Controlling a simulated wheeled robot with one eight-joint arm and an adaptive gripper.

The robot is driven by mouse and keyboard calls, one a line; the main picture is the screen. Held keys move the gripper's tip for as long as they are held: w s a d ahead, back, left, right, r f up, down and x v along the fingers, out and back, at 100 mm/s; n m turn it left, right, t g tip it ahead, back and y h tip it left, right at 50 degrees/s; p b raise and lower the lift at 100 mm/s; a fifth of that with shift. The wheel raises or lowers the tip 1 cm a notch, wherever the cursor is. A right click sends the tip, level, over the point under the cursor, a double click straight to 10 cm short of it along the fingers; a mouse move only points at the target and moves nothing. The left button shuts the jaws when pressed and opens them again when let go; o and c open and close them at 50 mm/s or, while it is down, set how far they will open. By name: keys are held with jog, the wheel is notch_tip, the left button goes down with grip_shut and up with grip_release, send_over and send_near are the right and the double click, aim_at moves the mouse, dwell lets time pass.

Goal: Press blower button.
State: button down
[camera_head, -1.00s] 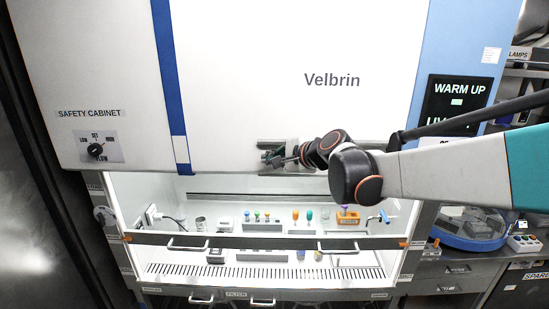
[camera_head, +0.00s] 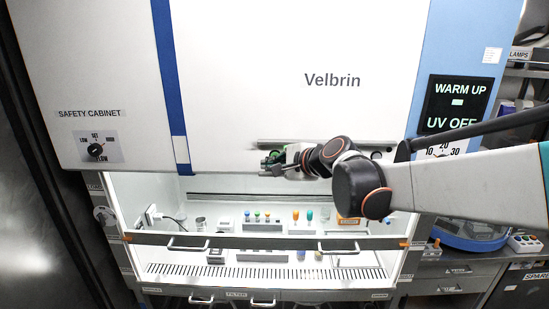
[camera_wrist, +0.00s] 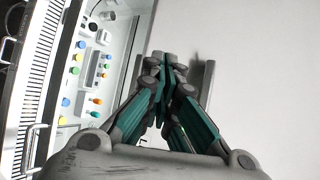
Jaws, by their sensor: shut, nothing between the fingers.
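My gripper (camera_head: 269,163) is shut and empty in front of the lower part of the white cabinet front (camera_head: 240,80). In the wrist view its closed fingertips (camera_wrist: 166,62) are beside a grey bar (camera_wrist: 207,82) on the white panel. That bar shows in the head view as a thin strip (camera_head: 350,142), partly hidden behind my gripper and wrist. No button marked as the blower can be made out. I cannot tell whether the fingertips touch the front.
A SAFETY CABINET dial (camera_head: 96,149) is at the left. A display (camera_head: 452,105) reading WARM UP and UV OFF is at the right, above a numbered dial (camera_head: 438,152). Below are the open work area with coloured tubes and a dark crossbar (camera_head: 262,242) with handles.

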jog(key=s, duration=0.3)
jog(key=shift+s, duration=0.4)
dwell(0.4)
jog(key=s+d+f+n+g+h+b, duration=0.1)
jog(key=s+d+f+n+b, duration=0.3)
jog(key=s+f+b, duration=0.5)
jog(key=s+d+f+n+g+h+b, duration=0.1)
jog(key=s+d+f+n+h+b, duration=0.3)
jog(key=s+d+f+b, duration=0.5)
jog(key=s+d+f+n+g+h+b, duration=0.1)
jog(key=s+d+f+n+h+b, duration=0.2)
jog(key=f, duration=1.6)
jog(key=s+d+n+b, duration=0.3)
jog(key=s+b, duration=0.3)
jog(key=s, duration=0.1)
jog(key=shift+s+d+b, duration=0.35)
jog(key=shift+s+d, duration=0.05)
